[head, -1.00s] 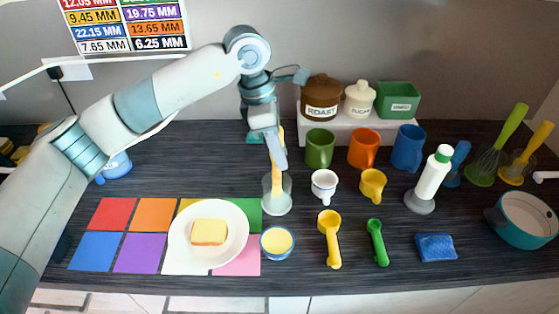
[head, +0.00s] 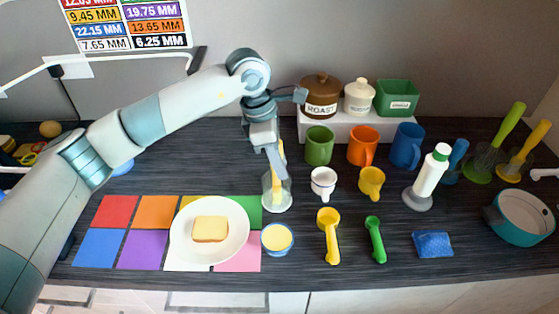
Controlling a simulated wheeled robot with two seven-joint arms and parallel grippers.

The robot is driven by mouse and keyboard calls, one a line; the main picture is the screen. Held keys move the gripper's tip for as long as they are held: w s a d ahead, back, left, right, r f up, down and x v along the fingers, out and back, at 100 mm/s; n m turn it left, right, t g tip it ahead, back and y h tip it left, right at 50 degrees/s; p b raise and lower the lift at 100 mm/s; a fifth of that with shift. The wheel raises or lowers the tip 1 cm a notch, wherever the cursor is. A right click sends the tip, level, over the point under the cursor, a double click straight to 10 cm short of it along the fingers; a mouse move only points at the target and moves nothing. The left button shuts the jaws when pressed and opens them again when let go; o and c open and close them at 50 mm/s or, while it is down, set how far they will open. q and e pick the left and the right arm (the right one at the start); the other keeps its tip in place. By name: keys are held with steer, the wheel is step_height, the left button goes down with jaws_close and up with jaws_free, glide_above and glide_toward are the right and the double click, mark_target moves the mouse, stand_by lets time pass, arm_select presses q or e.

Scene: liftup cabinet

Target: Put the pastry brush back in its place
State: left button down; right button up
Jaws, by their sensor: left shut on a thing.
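My left gripper (head: 277,160) points down over a clear glass holder (head: 277,193) on the counter. It is shut on the yellow pastry brush (head: 280,178), whose lower part stands inside the clear holder. The gripper covers part of the handle, and I cannot tell whether the brush touches the holder's bottom. My right gripper is not in view.
A white plate (head: 235,251) with bread lies left of the holder, on coloured squares. A small blue-rimmed bowl (head: 277,239) is just in front. A white cup (head: 323,183) and green mug (head: 319,145) stand close on the right.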

arm_select(q)
steer(key=shift+f, duration=0.2)
steer(key=c, duration=1.5)
jaws_free()
steer(key=shift+r, duration=0.1)
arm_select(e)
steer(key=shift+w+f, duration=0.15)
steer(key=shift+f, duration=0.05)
arm_select(q)
steer(key=shift+r, duration=0.1)
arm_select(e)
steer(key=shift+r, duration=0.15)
arm_select(q)
steer(key=shift+r, duration=0.1)
steer(key=shift+a+r, duration=0.1)
steer(key=shift+r, duration=0.1)
steer(key=b+v, duration=0.2)
steer(key=v, duration=0.1)
steer(key=shift+w+a+r, duration=0.1)
steer(key=shift+r, duration=0.25)
steer(key=shift+b+v, duration=1.3)
steer(key=shift+v, duration=2.55)
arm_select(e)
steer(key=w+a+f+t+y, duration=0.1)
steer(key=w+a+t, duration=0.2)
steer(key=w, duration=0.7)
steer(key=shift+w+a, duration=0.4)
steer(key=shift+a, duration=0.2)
